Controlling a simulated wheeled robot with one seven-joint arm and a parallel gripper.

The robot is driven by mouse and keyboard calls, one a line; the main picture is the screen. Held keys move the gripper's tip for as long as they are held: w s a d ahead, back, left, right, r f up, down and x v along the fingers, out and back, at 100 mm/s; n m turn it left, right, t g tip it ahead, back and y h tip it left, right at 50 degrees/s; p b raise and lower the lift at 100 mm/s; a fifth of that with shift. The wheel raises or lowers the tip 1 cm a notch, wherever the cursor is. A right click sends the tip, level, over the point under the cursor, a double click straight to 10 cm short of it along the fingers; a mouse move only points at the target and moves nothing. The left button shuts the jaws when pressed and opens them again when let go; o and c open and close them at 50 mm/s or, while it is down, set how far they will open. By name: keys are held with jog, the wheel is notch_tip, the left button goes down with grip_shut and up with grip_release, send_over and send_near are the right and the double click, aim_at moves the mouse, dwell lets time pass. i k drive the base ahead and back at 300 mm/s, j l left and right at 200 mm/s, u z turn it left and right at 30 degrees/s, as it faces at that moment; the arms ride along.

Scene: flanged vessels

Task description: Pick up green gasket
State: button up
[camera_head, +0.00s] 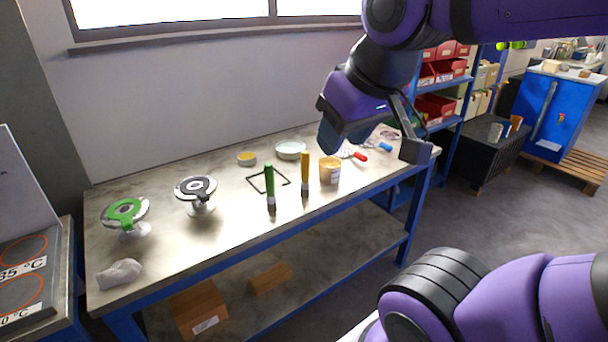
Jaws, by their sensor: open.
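A green gasket (125,211), a flat ring with a tab, lies on top of a flanged vessel (135,230) at the left end of the workbench. My gripper (368,140) is high over the right part of the bench, far to the right of the green gasket. Its two fingers are spread apart and nothing shows between them. A second flanged vessel to the right of the first bears a dark gasket (196,187).
A crumpled white cloth (119,273) lies at the front left. The bench's front middle is clear.

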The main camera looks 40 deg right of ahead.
aim_at(127, 219)
jog(key=i+j, duration=0.15)
jog(key=i, duration=0.3)
jog(key=i+j, duration=0.15)
jog(key=i, duration=0.35)
jog(key=u, duration=0.05)
